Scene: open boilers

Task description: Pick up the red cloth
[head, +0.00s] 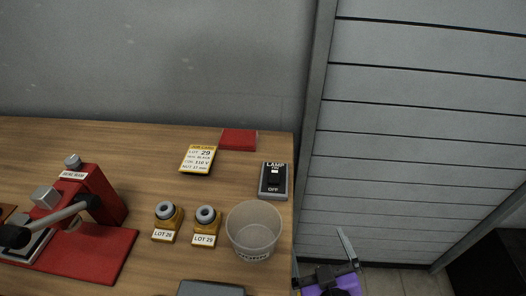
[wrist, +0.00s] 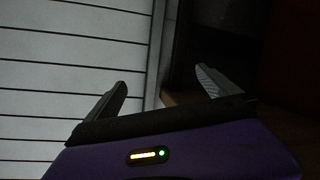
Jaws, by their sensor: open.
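The red cloth (head: 238,139) lies flat and folded at the back right of the wooden table, near its right edge. My gripper (head: 322,252) is off the table's right side, below and to the right of the cloth in the head view, and apart from it. In the wrist view my gripper (wrist: 162,82) shows two spread fingers with nothing between them. The cloth is not visible in the wrist view.
On the table (head: 130,135), a yellow job card (head: 198,158) lies left of the cloth and a lamp switch (head: 273,181) stands in front. A clear cup (head: 253,229), two yellow lot holders (head: 167,222) and a red press (head: 95,196) stand nearer. A slatted shutter (head: 415,130) is right.

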